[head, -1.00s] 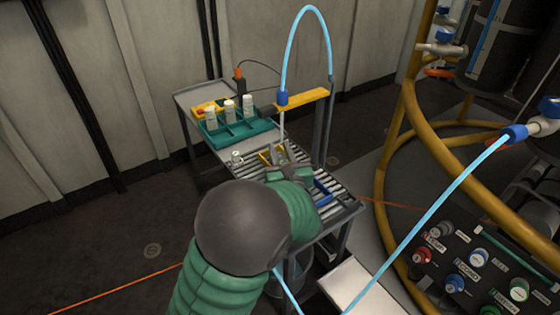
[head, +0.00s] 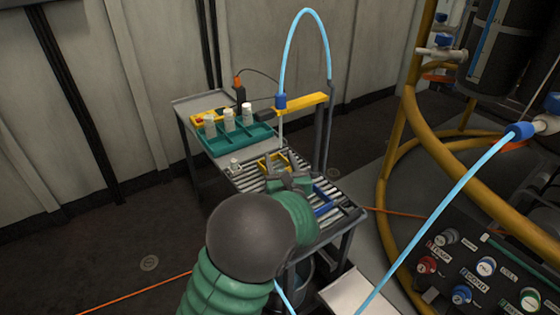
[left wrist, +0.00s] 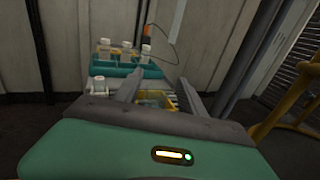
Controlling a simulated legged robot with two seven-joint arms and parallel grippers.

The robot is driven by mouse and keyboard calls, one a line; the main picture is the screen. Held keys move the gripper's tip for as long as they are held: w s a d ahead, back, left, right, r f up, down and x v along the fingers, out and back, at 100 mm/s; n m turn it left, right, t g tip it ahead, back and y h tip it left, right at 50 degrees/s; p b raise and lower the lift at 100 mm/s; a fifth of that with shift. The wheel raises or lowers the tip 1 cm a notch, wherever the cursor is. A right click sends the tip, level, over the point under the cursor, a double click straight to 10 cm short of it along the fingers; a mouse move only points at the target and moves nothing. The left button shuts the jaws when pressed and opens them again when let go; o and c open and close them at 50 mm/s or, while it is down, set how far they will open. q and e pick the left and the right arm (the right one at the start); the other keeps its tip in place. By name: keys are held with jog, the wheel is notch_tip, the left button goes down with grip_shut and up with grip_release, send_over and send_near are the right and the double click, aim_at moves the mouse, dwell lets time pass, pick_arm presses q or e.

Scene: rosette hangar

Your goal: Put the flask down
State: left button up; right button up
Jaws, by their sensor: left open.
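Three white capped bottles (head: 229,119) stand upright in a teal rack (head: 262,131); they also show in the left wrist view (left wrist: 127,48). A small clear flask with a pale cap (head: 235,167) stands apart on the roller bed, left of a yellow frame (head: 284,157). It also shows in the left wrist view (left wrist: 98,86). My left gripper (head: 283,174) is over the rollers, at the near side of the yellow frame. In the left wrist view its fingers (left wrist: 160,88) are spread, with the yellow frame beyond. I see no flask held. My right gripper is not in view.
A yellow arm (head: 305,103) on a dark post holds a blue hose above the rollers. A blue frame (head: 324,206) lies right of my gripper. Yellow pipes (head: 395,150) and a button panel (head: 470,270) are at the right.

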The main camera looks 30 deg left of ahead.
pick_arm(q)
jog(key=p+v, duration=0.4)
jog(key=v, duration=0.8)
dwell(2.1)
